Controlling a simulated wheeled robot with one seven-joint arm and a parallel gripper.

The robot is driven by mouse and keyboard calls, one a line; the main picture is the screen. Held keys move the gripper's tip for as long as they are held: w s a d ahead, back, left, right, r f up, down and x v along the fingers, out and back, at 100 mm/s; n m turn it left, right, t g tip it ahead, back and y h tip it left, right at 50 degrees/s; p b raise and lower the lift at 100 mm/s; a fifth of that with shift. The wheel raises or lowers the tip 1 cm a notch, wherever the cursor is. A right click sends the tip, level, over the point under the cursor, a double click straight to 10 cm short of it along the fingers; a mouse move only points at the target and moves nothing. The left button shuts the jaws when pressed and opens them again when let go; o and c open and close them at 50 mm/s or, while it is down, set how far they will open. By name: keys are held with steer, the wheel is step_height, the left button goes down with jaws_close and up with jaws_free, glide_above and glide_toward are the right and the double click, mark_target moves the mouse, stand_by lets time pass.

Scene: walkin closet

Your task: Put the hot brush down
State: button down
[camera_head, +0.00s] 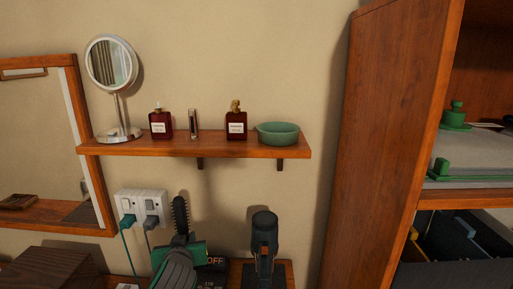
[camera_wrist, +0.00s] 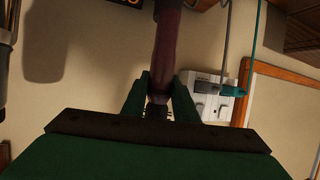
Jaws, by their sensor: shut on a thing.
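The hot brush (camera_head: 180,214) stands roughly upright in the head view, its dark bristled end pointing up in front of the wall. My green and grey gripper (camera_head: 182,246) is below that end and hides the rest of the brush. In the wrist view, the two green fingers of my gripper (camera_wrist: 159,88) are shut on the brush's dark reddish handle (camera_wrist: 167,45), one on each side. The handle runs up out of the top of that view. Whether the brush touches the surface below is hidden.
A dark upright appliance (camera_head: 264,240) stands right of my gripper, with a display reading OFF (camera_head: 215,262) between. A wall outlet (camera_head: 142,208) with plugged cords is at left. Above, a wooden shelf (camera_head: 200,150) holds a mirror (camera_head: 112,65), bottles and a green bowl (camera_head: 278,133).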

steer(key=w+a, duration=0.2)
steer(key=w, duration=0.4)
steer(key=shift+s+d+f, duration=0.1)
steer(key=shift+d+f, duration=0.1)
steer(key=shift+f, duration=1.2)
steer(key=shift+d+f, duration=0.15)
steer(key=shift+f, duration=1.2)
steer(key=shift+r, duration=0.1)
